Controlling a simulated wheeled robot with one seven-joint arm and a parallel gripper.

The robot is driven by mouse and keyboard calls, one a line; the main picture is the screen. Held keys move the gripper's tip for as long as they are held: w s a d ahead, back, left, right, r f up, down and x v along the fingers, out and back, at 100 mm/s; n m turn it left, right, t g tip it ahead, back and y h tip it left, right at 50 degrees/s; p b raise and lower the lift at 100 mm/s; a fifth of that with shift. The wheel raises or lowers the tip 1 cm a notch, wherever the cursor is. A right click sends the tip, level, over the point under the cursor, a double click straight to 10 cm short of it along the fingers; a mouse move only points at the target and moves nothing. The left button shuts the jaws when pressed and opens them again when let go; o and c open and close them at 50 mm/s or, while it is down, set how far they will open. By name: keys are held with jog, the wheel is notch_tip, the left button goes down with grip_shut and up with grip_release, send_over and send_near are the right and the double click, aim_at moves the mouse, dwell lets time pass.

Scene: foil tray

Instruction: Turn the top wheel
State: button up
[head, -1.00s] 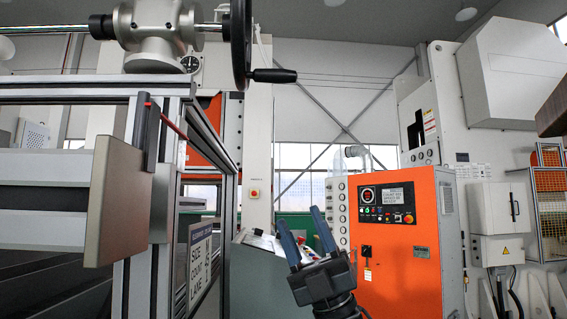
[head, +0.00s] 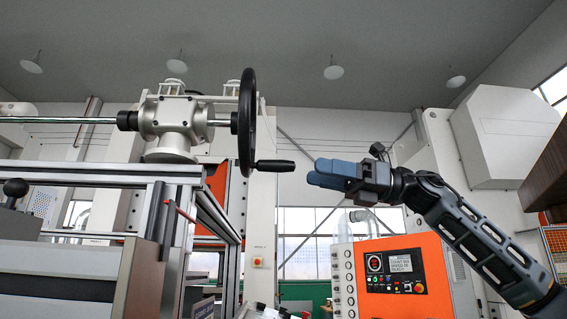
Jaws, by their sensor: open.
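The top wheel (head: 247,122) is a black handwheel seen nearly edge-on, on a shaft from a silver gearbox (head: 170,128) on top of the metal frame. Its black handle (head: 274,166) sticks out to the right from the lower part of the rim. My gripper (head: 318,174) is just right of the handle tip, at about its height, pointing left. It looks apart from the handle, with a small gap in the picture. The gripper is open and empty. The fingers overlap in this view, so the space between them is hidden.
The aluminium frame (head: 100,173) stands at the left below the gearbox. An orange control cabinet (head: 400,272) stands behind and below my arm. A brown box-like edge (head: 548,170) is at the far right. The space above my gripper is clear.

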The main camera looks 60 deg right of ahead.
aim_at(286, 166)
jog(key=w+a+h, duration=0.1)
jog(key=w+a+r+p, duration=0.1)
jog(key=w, duration=0.1)
jog(key=w+a+h+p, duration=0.1)
jog(key=a, duration=0.1)
jog(key=shift+w+r+h, duration=0.25)
jog(key=shift+w+h, duration=0.05)
jog(key=shift+w, duration=0.05)
jog(key=shift+w+a+f, duration=0.1)
jog(key=shift+w+a, duration=0.3)
jog(key=shift+w, duration=0.2)
jog(key=shift+c, duration=0.3)
grip_shut()
